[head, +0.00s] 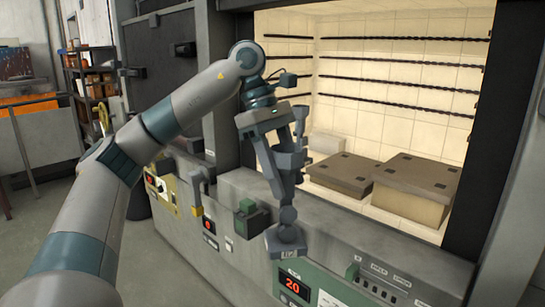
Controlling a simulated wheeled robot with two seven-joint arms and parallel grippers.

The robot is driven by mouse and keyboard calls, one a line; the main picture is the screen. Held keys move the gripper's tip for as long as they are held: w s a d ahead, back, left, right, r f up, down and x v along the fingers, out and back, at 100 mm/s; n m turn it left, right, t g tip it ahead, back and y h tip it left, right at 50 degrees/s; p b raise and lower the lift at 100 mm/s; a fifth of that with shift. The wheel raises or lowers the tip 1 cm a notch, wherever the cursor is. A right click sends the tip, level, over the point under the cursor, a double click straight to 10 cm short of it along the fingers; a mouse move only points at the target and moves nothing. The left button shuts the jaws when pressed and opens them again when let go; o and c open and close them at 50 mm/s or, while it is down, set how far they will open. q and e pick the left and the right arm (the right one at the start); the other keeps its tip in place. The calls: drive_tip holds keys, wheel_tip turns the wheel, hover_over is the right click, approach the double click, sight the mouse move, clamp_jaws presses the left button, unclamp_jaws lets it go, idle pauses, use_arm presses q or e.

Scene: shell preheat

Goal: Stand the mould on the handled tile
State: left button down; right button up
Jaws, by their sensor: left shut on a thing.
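My left gripper (287,160) hangs from its arm in front of the furnace opening, pointing down. It is shut on a grey, knobbly piece, which I take to be the mould (287,216). The mould has a round knob low down and a wider block at its bottom end. It hangs roughly upright in front of the furnace front, apart from the slabs inside. Inside the opening lie a low brown slab (343,173) and a taller pale block with a brown top (416,178). I cannot tell which is the handled tile; no handle shows clearly. My right gripper is not in view.
The furnace has a pale tiled back wall (400,60) with dark heating rods. The grey front sill (360,228) carries levers, switches and a red display (294,287) reading 20. Shelves (92,75) stand far left.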

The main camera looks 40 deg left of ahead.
use_arm(q)
drive_tip(key=s+d+f+m+g+y, duration=0.1)
drive_tip(key=s+d+f+m, duration=0.1)
drive_tip(key=d+f+m, duration=0.3)
drive_tip(key=s+d+f+m+g+y, duration=0.2)
drive_tip(key=d+f+m, duration=0.4)
drive_tip(key=f, duration=0.8)
drive_tip(key=s+d+f+m+g+y, duration=0.1)
drive_tip(key=s+d+f+m, duration=0.3)
drive_tip(key=f+m, duration=0.4)
wheel_tip(320, 180, down, 2)
drive_tip(key=shift+d+f+g+y, duration=0.1)
drive_tip(key=shift+d+g+y, duration=0.25)
drive_tip(key=shift+d, duration=0.5)
